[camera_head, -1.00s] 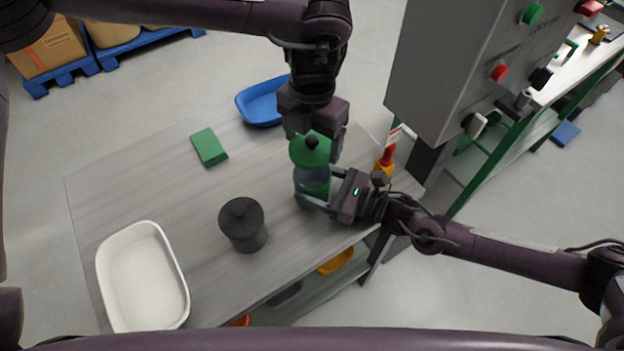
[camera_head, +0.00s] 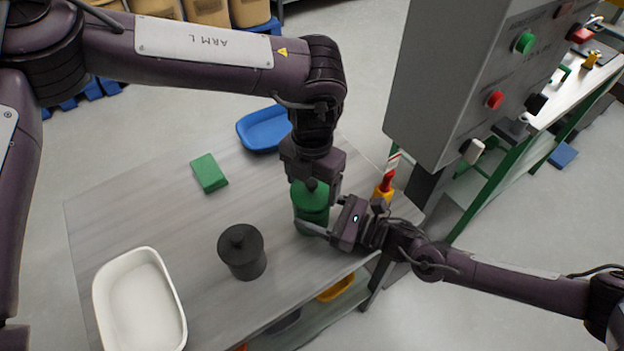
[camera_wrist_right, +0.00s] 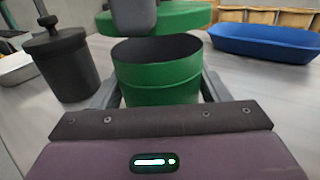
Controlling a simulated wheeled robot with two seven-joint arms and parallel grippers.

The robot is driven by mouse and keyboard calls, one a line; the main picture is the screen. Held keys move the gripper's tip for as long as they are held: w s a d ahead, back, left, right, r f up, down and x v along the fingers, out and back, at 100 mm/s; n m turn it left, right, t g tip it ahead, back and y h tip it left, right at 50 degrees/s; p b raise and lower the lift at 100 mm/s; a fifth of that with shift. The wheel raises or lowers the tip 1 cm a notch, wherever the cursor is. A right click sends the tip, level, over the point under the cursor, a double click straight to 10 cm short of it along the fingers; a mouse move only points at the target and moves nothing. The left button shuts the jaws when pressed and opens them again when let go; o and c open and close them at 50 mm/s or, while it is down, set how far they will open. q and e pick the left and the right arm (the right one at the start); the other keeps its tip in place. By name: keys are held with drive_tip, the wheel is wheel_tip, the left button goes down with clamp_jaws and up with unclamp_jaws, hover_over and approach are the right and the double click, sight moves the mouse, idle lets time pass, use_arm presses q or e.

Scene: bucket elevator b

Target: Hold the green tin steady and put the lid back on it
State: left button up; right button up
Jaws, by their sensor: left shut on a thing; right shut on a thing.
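The green tin (camera_head: 314,221) stands open on the grey table; its open rim shows in the right wrist view (camera_wrist_right: 157,88). My right gripper (camera_head: 318,224) is shut around the tin's sides, one finger on each side in the right wrist view (camera_wrist_right: 160,92). My left gripper (camera_head: 313,181) points down and is shut on the black knob of the green lid (camera_head: 307,194). The lid also shows in the right wrist view (camera_wrist_right: 183,18), just above the tin and toward its far side, with a gap to the rim. The knob is mostly hidden by the left gripper.
A dark lidded canister (camera_head: 242,254) stands left of the tin. A white tray (camera_head: 140,305), a green block (camera_head: 209,173) and a blue tray (camera_head: 264,130) are on the table. A red-and-yellow item (camera_head: 384,186) stands near the grey control box (camera_head: 450,80) at right.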

use_arm(q)
drive_tip(key=shift+f, duration=0.7)
drive_tip(key=shift+f, duration=0.65)
drive_tip(key=o, duration=1)
drive_tip(key=shift+o, duration=0.2)
wheel_tip(320, 180, up, 12)
